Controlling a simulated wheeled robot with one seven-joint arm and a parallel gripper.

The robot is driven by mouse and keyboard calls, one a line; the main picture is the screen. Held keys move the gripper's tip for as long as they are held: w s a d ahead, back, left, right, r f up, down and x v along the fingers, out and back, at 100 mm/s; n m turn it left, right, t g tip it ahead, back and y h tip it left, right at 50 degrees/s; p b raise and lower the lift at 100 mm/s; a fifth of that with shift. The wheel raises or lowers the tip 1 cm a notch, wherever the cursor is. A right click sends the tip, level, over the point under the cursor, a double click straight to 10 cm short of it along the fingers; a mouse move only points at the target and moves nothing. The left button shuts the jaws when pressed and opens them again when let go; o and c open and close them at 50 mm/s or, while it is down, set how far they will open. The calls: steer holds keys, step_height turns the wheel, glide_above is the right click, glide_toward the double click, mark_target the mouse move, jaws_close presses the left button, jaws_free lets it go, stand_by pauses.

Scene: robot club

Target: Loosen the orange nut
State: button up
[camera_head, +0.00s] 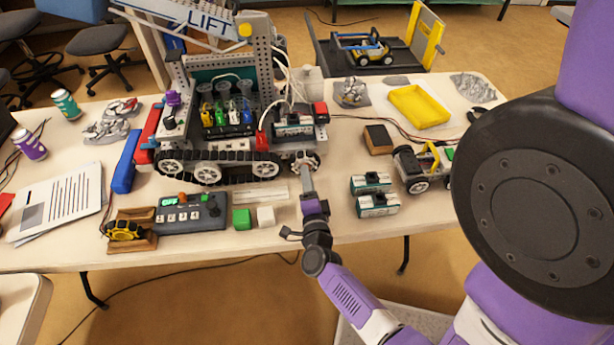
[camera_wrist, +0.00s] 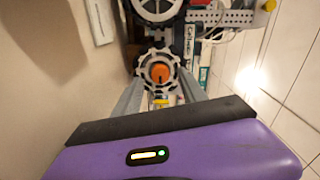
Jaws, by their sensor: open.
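The orange nut (camera_wrist: 160,73) sits at the hub of a grey spoked wheel (camera_wrist: 147,64) in the wrist view. In the head view the wheel (camera_head: 311,156) is at the right end of the robot's track, and I cannot make out the nut there. My gripper (camera_wrist: 162,80) is open, with one grey finger on each side of the nut and wheel hub in the wrist view. I cannot tell if the fingers touch either. In the head view my gripper (camera_head: 307,182) reaches in from the front, with its tip close to the wheel.
The tracked robot (camera_head: 222,165) stands on the white table (camera_head: 290,228). A green cube (camera_head: 241,219) and a white cube (camera_head: 266,217) lie left of my gripper, beside a grey control box (camera_head: 190,213). Battery-like blocks (camera_head: 376,204) and a small wheeled car (camera_head: 418,168) lie to the right.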

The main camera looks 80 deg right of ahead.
steer(key=v, duration=0.6)
steer(key=shift+b, duration=0.4)
steer(key=shift+a, duration=0.1)
steer(key=shift+a, duration=0.3)
steer(key=a+r+n+t+y, duration=0.1)
steer(key=a+n, duration=0.1)
steer(key=a, duration=0.1)
steer(key=a+r+n+t+y, duration=0.1)
steer(key=a+n, duration=0.1)
steer(key=a+r+n+t, duration=0.1)
steer(key=a+n+t, duration=0.1)
steer(key=a, duration=0.1)
steer(key=shift+w+a+y, duration=0.3)
steer(key=shift+a+y, duration=0.05)
steer(key=shift+y, duration=0.05)
steer(key=s+a+r+n+t+y, duration=0.2)
steer(key=s+a+r+n+y, duration=0.2)
steer(key=a+r+n+y, duration=0.3)
steer(key=s+a+r+n+t+y, duration=0.1)
steer(key=s+a+r+n+y, duration=0.3)
steer(key=a+n, duration=0.8)
step_height(320, 180, up, 3)
steer(key=n+y, duration=0.2)
steer(key=n, duration=0.2)
steer(key=shift+s+t+y, duration=0.2)
steer(key=shift+t+y, duration=0.2)
